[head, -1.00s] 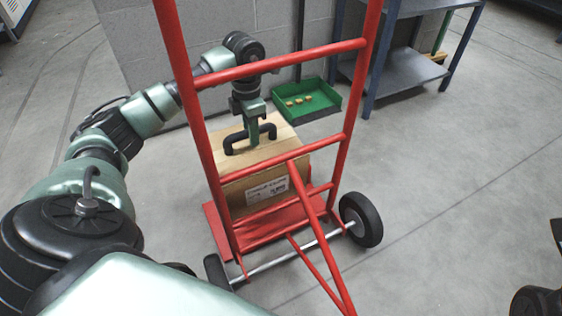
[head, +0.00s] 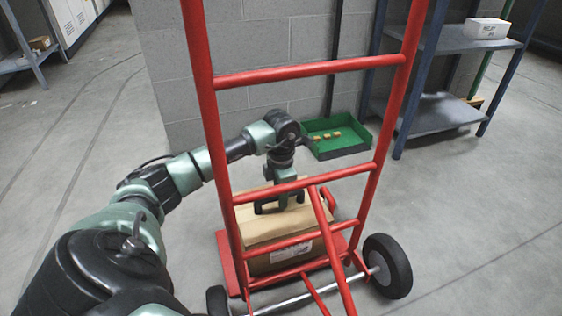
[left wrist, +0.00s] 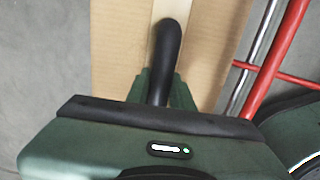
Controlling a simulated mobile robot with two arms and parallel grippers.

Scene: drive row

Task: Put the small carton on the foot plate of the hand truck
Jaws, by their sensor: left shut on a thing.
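The small carton (head: 262,226) is a brown box with a white printed label and a black handle on top. In the head view it is upright, behind the red bars of the hand truck (head: 289,72). The red foot plate (head: 229,266) shows to the left of the carton's base. The carton is over the plate; I cannot tell whether it rests on it, as bars cover its lower edge. My left gripper (head: 283,195) is shut on the carton's handle from above. In the left wrist view the handle (left wrist: 166,58) runs between the fingers over the cardboard. My right gripper is not in view.
A green tray (head: 352,148) with several small blocks lies on the floor by the grey wall. A blue-framed shelf (head: 440,114) with a white box (head: 487,28) stands at the right. The truck's wheel (head: 388,266) is at the front. Floor to the right is clear.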

